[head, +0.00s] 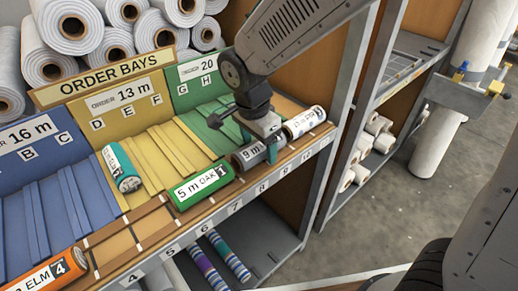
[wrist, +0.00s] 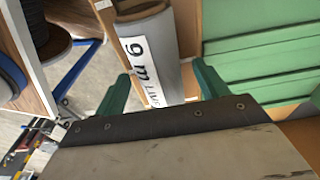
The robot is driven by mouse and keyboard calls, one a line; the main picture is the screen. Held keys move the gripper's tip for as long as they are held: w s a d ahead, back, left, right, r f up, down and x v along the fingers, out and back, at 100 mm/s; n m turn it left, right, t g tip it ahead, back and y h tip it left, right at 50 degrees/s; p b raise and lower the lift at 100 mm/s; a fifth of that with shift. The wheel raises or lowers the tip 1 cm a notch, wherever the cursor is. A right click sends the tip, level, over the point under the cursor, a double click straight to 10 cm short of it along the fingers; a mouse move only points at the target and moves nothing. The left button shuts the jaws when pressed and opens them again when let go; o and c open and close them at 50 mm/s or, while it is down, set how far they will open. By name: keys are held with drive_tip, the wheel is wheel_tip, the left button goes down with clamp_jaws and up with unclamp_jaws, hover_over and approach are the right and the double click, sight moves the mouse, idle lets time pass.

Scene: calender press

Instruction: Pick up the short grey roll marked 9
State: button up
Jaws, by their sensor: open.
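The short grey roll marked 9 m (head: 246,158) lies on the front ledge of the shelf, right of the green roll. In the wrist view the grey roll (wrist: 158,82) runs between the two green fingers, its white label facing the camera. My gripper (head: 265,138) is right over the roll in the head view and covers part of it. In the wrist view my gripper (wrist: 162,78) is open, with one finger on each side of the roll. Gaps show beside the roll, and I cannot tell how deep the fingertips reach.
A teal roll (head: 122,168) rests in the yellow bay. An orange ELM roll (head: 50,268) lies at the ledge's left end.

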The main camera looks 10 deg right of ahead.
drive_tip(key=c, duration=1.1)
drive_tip(key=shift+r, duration=0.1)
